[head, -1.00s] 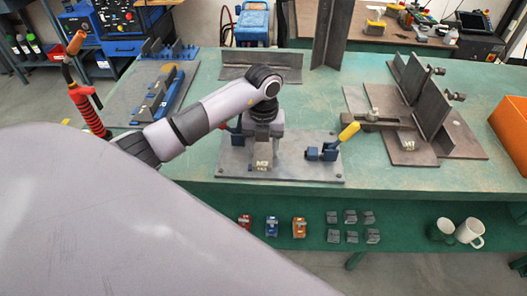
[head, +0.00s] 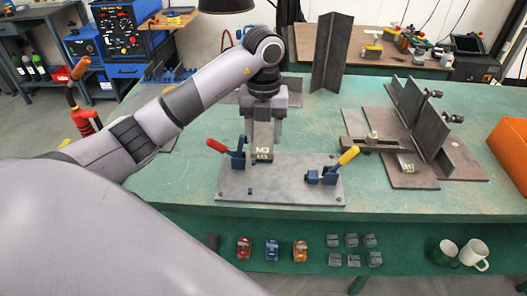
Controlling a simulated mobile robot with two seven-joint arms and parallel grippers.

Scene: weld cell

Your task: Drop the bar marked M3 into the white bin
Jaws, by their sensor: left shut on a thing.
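The bar marked M3 (head: 263,153) is a grey metal piece with a pale label facing me. My left gripper (head: 263,132) is shut on it from above and holds it upright. It appears lifted clear of the grey fixture plate (head: 270,190), over its back edge. The fixture plate carries a red-handled clamp (head: 236,158) at its left and a yellow-handled clamp (head: 325,176) at its right. No white bin shows in the head view. My right gripper is not in view.
A second fixture with steel plates (head: 425,115) and a labelled piece (head: 406,164) stands to the right. An orange bin (head: 510,140) is at the right edge. An angle steel (head: 330,55) stands behind. Mugs (head: 473,255) and small boxes (head: 272,250) sit on the lower shelf.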

